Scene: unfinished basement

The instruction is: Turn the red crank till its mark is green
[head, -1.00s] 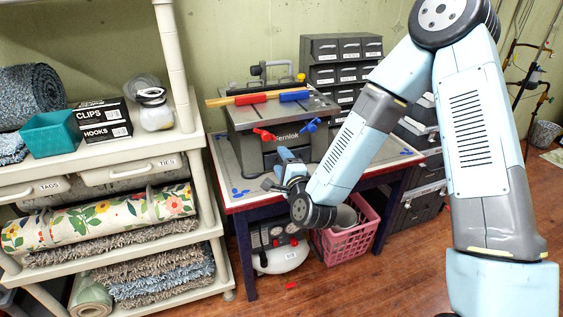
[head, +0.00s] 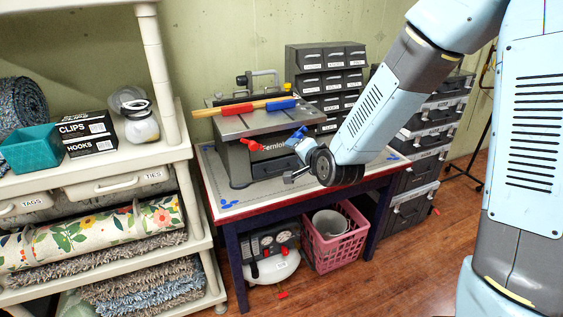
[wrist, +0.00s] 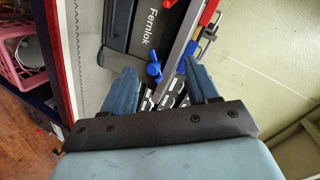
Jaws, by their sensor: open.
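The red crank (head: 251,145) sits on the front left of the grey Fernlok machine (head: 240,125), which stands on the table. A red end (wrist: 170,3) at the top edge of the wrist view seems to be the same crank. Its mark cannot be made out. A blue crank (head: 297,136) is on the machine's front right; it also shows in the wrist view (wrist: 154,69). My gripper (head: 296,162) is open and empty in front of the machine's right side, right of the red crank. In the wrist view its two fingers (wrist: 161,82) stand apart with the blue crank seen between them.
Grey drawer units (head: 325,55) stand behind and right. A cream shelf (head: 120,163) is at left. A pink basket (head: 333,250) is under the table (head: 212,195). The table's front left is clear.

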